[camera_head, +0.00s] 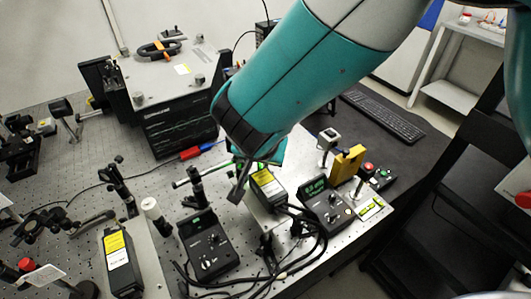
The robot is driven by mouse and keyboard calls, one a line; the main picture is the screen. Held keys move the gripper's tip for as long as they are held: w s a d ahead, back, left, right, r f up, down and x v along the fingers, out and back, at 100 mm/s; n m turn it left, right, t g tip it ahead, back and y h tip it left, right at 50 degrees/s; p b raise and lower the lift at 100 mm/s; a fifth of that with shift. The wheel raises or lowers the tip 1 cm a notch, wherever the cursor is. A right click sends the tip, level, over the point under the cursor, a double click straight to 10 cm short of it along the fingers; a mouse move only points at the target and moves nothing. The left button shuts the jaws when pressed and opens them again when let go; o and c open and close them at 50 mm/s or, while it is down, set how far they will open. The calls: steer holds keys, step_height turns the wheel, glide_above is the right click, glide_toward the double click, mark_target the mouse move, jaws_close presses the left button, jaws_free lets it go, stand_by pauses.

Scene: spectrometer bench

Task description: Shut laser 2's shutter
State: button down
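My gripper (238,192) hangs from the teal arm, pointing down over the optical bench. It is close to a dark laser box (267,186) with a yellow label, just left of it in the picture. I cannot tell whether it touches the box or a shutter there. Its fingers are small and partly hidden, so their opening is unclear. A second dark laser box (119,262) with a yellow label stands at the lower left. No number is readable on either box, so I cannot tell which is laser 2. No shutter is clearly visible.
Black control boxes (207,248) and (326,204) with knobs stand nearby, with loose black cables (285,268) in front. Posts and optics crowd the left. A large instrument (168,80) stands behind. A yellow block (347,164) and a red button (368,168) are at right.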

steer(key=shift+s+f, duration=0.25)
stand_by(0.3)
steer(key=c, duration=1.2)
jaws_free()
steer(key=shift+o, duration=0.5)
steer(key=shift+w+r, duration=0.1)
steer(key=shift+r, duration=0.05)
steer(key=shift+r, duration=0.1)
steer(key=b+v, duration=0.4)
steer(key=v, duration=1.3)
steer(key=shift+s+a, duration=0.25)
steer(key=shift+w+d, duration=0.1)
